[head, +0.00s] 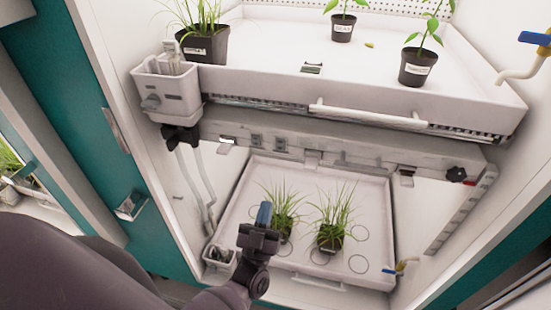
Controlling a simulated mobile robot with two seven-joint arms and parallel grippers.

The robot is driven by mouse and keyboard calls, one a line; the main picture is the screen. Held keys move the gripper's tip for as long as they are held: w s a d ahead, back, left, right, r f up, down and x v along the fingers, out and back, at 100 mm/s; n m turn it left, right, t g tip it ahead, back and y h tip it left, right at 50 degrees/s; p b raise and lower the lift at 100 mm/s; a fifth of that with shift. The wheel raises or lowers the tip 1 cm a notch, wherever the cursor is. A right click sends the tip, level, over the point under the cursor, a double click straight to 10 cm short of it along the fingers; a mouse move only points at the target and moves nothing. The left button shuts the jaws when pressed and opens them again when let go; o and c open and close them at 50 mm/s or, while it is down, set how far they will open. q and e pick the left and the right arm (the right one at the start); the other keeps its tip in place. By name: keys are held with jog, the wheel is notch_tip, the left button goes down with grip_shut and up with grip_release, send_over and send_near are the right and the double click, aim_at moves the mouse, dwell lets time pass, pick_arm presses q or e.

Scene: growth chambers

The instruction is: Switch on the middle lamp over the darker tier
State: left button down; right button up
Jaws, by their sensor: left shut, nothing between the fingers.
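The lower tier holds a white tray (375,215) and looks a little dimmer than the upper one. Above it runs a grey bar (365,155), under the upper tray's front edge. Small pale fittings hang on this bar at left (227,143), near the middle (312,157) and at right (407,173). I cannot tell which are lamps or switches, or whether any is lit. My left gripper (264,214) is shut and empty, with blue fingertips. It is in front of the lower tray's left plant, below the bar and apart from it. My right gripper is out of view.
The upper white tray (265,75) carries potted plants and has a handle rail (365,115). Two grass clumps (333,220) stand in the lower tray. A white caddy (167,90) hangs at left.

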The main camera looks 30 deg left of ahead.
aim_at(280, 146)
pick_arm(q)
jog(key=shift+s+r, duration=0.1)
jog(key=shift+r, duration=0.05)
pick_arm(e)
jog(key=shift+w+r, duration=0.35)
pick_arm(q)
jog(key=x, duration=0.4)
jog(key=p+x, duration=0.1)
jog(key=x, duration=0.3)
jog(key=f+p+x, duration=0.1)
jog(key=x, duration=0.2)
jog(key=shift+w+a+r, duration=0.15)
jog(key=shift+w+a, duration=0.05)
jog(key=shift+w, duration=0.55)
jog(key=shift+w+a, duration=0.25)
jog(key=shift+w, duration=0.5)
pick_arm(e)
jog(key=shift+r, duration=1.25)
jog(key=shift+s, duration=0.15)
